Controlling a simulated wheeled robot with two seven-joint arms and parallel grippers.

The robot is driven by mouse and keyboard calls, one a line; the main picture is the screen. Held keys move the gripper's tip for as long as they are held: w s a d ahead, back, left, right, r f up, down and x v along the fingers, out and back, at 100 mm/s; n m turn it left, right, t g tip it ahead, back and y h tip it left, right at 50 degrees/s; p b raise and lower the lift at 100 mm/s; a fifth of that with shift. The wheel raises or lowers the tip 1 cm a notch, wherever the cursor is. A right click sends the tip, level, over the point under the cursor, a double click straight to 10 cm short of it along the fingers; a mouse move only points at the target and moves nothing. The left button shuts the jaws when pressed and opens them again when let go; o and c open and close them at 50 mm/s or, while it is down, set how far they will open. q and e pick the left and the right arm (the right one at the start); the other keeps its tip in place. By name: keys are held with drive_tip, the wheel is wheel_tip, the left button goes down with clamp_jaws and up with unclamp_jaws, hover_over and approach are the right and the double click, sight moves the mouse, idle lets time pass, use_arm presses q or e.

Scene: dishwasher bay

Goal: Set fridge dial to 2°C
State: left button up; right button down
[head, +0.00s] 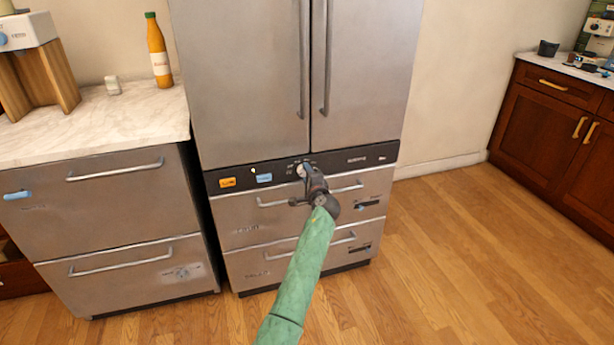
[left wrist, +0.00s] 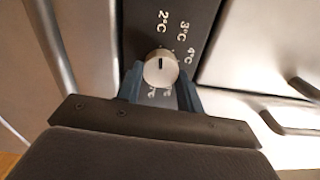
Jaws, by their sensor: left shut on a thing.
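The fridge dial (left wrist: 160,70) is a round, pale knob with a dark pointer line on the dark control strip. Its pointer line is aimed toward the top of the left wrist view, roughly at the 2°C label (left wrist: 163,20). The 3°C (left wrist: 184,30) and 4°C (left wrist: 191,53) labels lie to its right; those below are partly hidden. My left gripper (left wrist: 160,86) has one finger on each side of the dial and is shut on it. In the head view the gripper (head: 306,176) is at the dial (head: 303,170) on the fridge's front (head: 245,90). My right gripper is out of view.
Drawers with bar handles (head: 275,201) lie just below the control strip. Orange (head: 227,182) and blue (head: 264,178) tags sit on the strip to the left. A counter (head: 110,120) with a bottle (head: 158,52) stands left. The floor at right is clear.

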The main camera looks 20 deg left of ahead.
use_arm(q)
drive_tip(key=o, duration=1)
drive_tip(key=shift+s, duration=0.1)
drive_tip(key=v, duration=0.7)
drive_tip(key=shift+s+d, duration=0.15)
drive_tip(key=shift+s, duration=0.1)
